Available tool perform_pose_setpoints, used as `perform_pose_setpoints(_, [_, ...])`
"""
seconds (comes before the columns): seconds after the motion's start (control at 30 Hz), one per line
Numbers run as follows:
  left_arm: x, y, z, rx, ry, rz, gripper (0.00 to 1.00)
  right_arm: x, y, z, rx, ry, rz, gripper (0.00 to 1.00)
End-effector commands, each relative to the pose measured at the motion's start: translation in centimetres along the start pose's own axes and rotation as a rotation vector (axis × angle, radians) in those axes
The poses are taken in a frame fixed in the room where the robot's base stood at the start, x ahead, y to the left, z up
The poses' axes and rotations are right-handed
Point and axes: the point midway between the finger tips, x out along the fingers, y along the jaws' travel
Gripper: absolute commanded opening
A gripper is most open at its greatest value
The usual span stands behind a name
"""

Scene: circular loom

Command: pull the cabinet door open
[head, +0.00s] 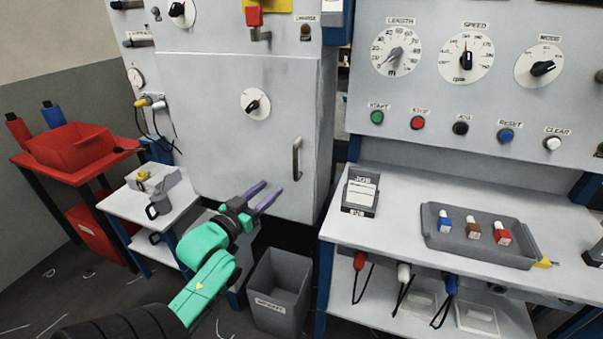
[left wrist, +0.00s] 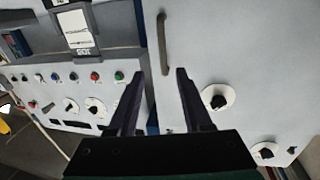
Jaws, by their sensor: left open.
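The cabinet door (head: 205,130) is a light grey panel with a round black knob (head: 257,104) on a white dial, and it looks closed. Its grey vertical bar handle (head: 296,158) is near the door's right edge. My left gripper (head: 265,197) is open and empty, below and left of the handle in the head view. In the left wrist view the handle (left wrist: 163,43) stands beyond the fingertips of my left gripper (left wrist: 160,72), with a visible gap. The door (left wrist: 240,60) fills the right of that view. My right gripper is not in view.
A console shelf (head: 400,220) with a grey tray (head: 480,240) and a job card holder (head: 360,192) stands right of the cabinet. A grey bin (head: 281,290) stands below the gripper. A small white table (head: 120,205) and a red bin (head: 70,146) are at the left.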

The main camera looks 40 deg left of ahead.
Motion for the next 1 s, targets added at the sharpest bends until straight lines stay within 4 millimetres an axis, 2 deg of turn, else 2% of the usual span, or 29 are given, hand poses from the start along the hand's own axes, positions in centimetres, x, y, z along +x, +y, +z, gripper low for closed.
perform_pose_setpoints(0.07, [0.4, 0.2, -0.8, 0.001, 0.015, 0.006, 0.5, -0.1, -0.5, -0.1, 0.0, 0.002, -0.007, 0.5])
perform_pose_setpoints(0.17, [1.9, 0.2, -1.0, 0.0, 0.016, 0.006, 0.5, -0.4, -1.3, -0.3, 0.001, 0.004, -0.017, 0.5])
perform_pose_setpoints(0.3, [5.3, 0.2, -1.2, -0.001, 0.016, 0.005, 0.5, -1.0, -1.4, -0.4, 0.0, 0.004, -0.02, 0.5])
perform_pose_setpoints(0.6, [12.6, 0.3, -1.1, 0.001, 0.013, 0.004, 0.5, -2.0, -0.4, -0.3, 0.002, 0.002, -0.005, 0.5])
perform_pose_setpoints(0.77, [14.3, 0.3, -0.9, 0.001, 0.012, 0.005, 0.5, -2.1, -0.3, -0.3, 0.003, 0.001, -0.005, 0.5])
perform_pose_setpoints(1.0, [14.5, 0.3, -0.8, 0.002, 0.011, 0.005, 0.5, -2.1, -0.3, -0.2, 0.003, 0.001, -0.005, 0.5])
